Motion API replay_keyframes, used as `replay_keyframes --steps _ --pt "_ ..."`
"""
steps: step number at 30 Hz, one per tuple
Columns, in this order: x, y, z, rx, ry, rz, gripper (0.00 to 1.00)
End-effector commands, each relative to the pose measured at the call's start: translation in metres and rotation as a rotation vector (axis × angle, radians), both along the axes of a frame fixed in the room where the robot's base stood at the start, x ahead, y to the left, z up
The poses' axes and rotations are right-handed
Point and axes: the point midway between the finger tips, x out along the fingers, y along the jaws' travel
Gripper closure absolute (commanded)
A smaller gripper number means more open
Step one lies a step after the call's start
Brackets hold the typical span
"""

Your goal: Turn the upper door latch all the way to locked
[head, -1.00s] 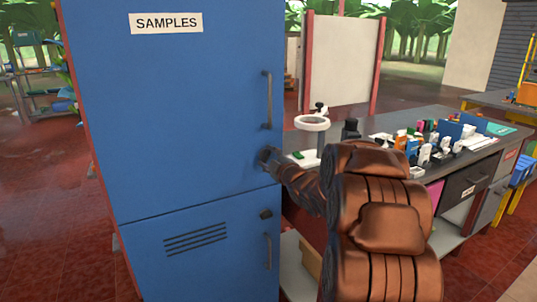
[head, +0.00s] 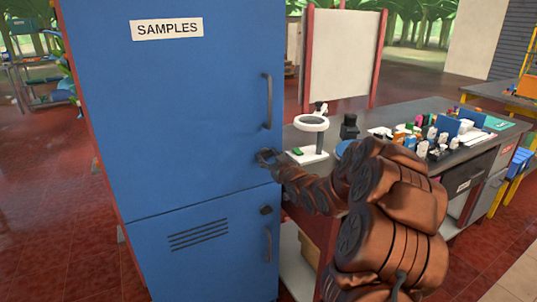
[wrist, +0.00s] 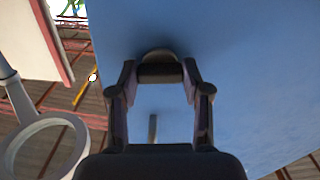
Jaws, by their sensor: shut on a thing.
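The tall blue cabinet (head: 190,110) has an upper door labelled SAMPLES and a lower door with vent slots. My gripper (head: 268,158) is at the upper door's right edge, below its long vertical handle (head: 267,100). The fingers hide the upper latch in the head view. In the wrist view the dark, rounded latch (wrist: 160,56) shows against the blue door, between the fingertips of my gripper (wrist: 161,72), which are shut on it. How far the latch is turned cannot be told. The lower door has its own dark latch (head: 265,210) and a vertical handle (head: 268,244).
A dark workbench (head: 440,180) stands right of the cabinet, with a white ring-topped stand (head: 312,124) and several small bottles. The ring also shows in the wrist view (wrist: 45,122). A white panel with red posts (head: 342,55) stands behind. Red floor is open to the left.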

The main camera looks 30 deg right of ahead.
Motion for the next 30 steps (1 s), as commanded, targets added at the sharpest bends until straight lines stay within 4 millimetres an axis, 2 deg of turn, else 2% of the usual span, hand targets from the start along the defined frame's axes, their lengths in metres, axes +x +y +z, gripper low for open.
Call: replay_keyframes --steps 11,26,27,30 --pt "-0.0001 0.0001 0.0005 0.144 -0.012 0.0 0.87" --pt "-0.0002 -0.0002 0.0002 0.163 -0.014 -0.001 0.87" --pt "-0.0002 -0.0002 0.0002 0.163 -0.014 -0.001 0.51" --pt "-0.0002 -0.0002 0.0002 0.163 -0.014 0.0 0.41"
